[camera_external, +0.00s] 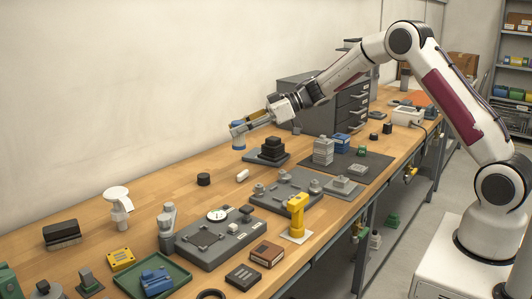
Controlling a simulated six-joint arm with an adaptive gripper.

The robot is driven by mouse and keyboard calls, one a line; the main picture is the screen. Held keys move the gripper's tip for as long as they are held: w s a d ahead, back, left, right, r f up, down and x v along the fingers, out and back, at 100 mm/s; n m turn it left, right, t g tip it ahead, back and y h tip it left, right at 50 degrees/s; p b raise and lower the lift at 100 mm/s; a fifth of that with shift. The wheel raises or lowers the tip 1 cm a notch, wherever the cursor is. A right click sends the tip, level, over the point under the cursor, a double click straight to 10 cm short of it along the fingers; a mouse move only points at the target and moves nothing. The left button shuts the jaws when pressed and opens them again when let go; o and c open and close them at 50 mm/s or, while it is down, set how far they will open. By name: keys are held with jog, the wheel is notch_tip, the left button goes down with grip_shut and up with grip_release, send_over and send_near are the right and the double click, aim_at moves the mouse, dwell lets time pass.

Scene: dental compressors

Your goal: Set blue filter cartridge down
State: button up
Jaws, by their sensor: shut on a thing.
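My gripper reaches in from the right, over the far side of the wooden bench (205,162). The cartridge appears just above the bench surface; whether its base touches the wood cannot be told from this view. The gripper's fingertips are small and partly hidden by the cartridge.
A black stepped block on a base (272,150) stands just right of the cartridge, with a grey drawer cabinet (352,105) behind. A black puck (203,179) and a white cylinder (242,175) lie nearer. Bare wood lies left of the cartridge, toward the wall.

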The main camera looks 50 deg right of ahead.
jog(key=s+d+m+t+h, duration=0.1)
jog(key=s+d, duration=0.3)
jog(key=d, duration=0.4)
jog(key=s+d+m, duration=0.1)
jog(key=s+d, duration=0.3)
jog(key=d, duration=0.4)
jog(key=s+f+n+y, duration=0.1)
jog(key=s, duration=0.6)
jog(key=shift+a+f+n+g, duration=0.15)
jog(key=shift+a+n+g, duration=0.15)
jog(key=shift+a+g, duration=0.1)
jog(key=shift+f, duration=0.15)
notch_tip(320, 180, down, 6)
jog(key=shift+f, duration=1.85)
